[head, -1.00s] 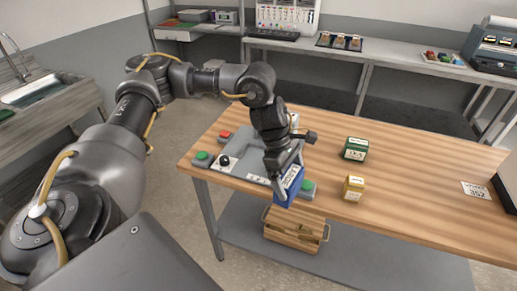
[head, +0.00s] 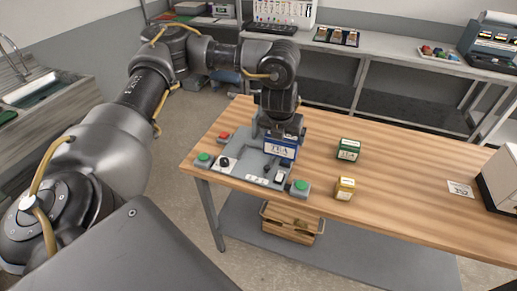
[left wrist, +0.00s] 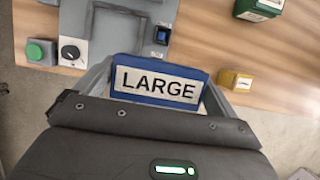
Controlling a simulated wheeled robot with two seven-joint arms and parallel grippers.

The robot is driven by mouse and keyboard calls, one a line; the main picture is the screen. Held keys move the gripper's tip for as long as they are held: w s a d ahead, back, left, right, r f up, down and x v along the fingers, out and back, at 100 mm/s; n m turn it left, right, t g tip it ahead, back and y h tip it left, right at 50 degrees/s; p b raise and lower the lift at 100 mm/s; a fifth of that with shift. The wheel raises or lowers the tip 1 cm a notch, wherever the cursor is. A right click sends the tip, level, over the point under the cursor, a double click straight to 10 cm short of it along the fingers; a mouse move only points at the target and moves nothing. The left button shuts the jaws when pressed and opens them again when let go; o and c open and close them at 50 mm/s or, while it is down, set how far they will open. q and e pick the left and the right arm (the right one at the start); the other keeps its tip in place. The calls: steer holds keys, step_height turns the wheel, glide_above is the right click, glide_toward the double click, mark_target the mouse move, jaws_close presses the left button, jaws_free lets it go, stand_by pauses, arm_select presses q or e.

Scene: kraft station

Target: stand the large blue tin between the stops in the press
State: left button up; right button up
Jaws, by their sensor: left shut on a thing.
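The large blue tin (head: 280,148) has a white label reading TEA in the head view, and its top reads LARGE in the left wrist view (left wrist: 157,82). My left gripper (head: 279,137) is shut on it and holds it over the back part of the grey press (head: 246,167). I cannot tell whether the tin touches the press. My right gripper is not in view.
Green buttons (head: 204,158) (head: 299,187) stand at the press's two front corners, with a red button (head: 224,136) behind. A green tin (head: 348,149) and a yellow tin (head: 345,188) stand to the right. A wooden crate (head: 291,222) sits on the lower shelf.

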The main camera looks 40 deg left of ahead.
arm_select(q)
steer(key=w+a+f+b, duration=0.1)
steer(key=a+f, duration=0.3)
steer(key=w+a+f+b, duration=0.1)
steer(key=a+f, duration=0.3)
steer(key=w+a+f+b, duration=0.1)
steer(key=w+a+f, duration=0.1)
steer(key=a+f, duration=0.2)
steer(key=shift+a+f+b, duration=0.1)
steer(key=shift+a+b, duration=0.2)
steer(key=shift+a, duration=0.25)
steer(key=shift+w+a+f, duration=0.1)
steer(key=shift+w+f, duration=0.05)
steer(key=shift+f, duration=0.25)
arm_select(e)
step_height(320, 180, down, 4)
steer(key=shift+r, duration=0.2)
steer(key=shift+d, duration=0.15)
arm_select(q)
steer(key=shift+f, duration=0.1)
steer(key=o, duration=0.7)
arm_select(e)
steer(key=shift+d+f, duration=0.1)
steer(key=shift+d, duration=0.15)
